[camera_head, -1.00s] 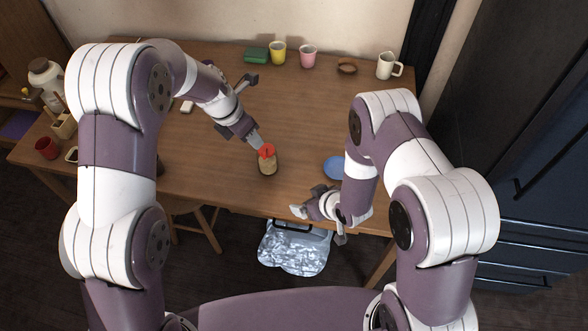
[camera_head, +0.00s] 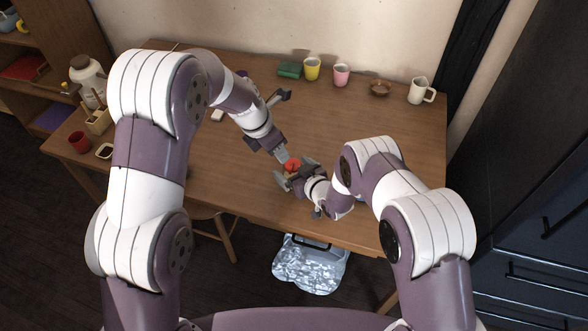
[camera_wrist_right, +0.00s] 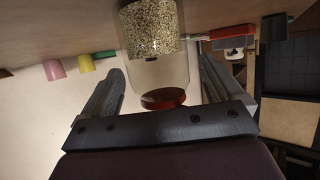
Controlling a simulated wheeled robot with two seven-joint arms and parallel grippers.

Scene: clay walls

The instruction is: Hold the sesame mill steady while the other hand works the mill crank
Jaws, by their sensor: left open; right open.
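The sesame mill (camera_head: 292,164) stands on the wooden table near its front edge, its red top showing between my grippers in the head view. In the right wrist view, which is upside down, its clear body holds speckled seeds (camera_wrist_right: 153,30), with the red top below. My right gripper (camera_head: 294,179) is open, its two fingers (camera_wrist_right: 158,88) on either side of the mill's upper part, with gaps visible. My left gripper (camera_head: 281,154) is open at the far left side of the red top; I cannot tell if it touches. The crank is not clearly visible, and the lower body is hidden in the head view.
A green block (camera_head: 289,69), yellow cup (camera_head: 311,69), pink cup (camera_head: 341,75), brown bowl (camera_head: 380,88) and white mug (camera_head: 421,91) line the table's back. A red cup (camera_head: 79,141) and jar (camera_head: 88,76) are at left. The table's middle (camera_head: 340,120) is clear.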

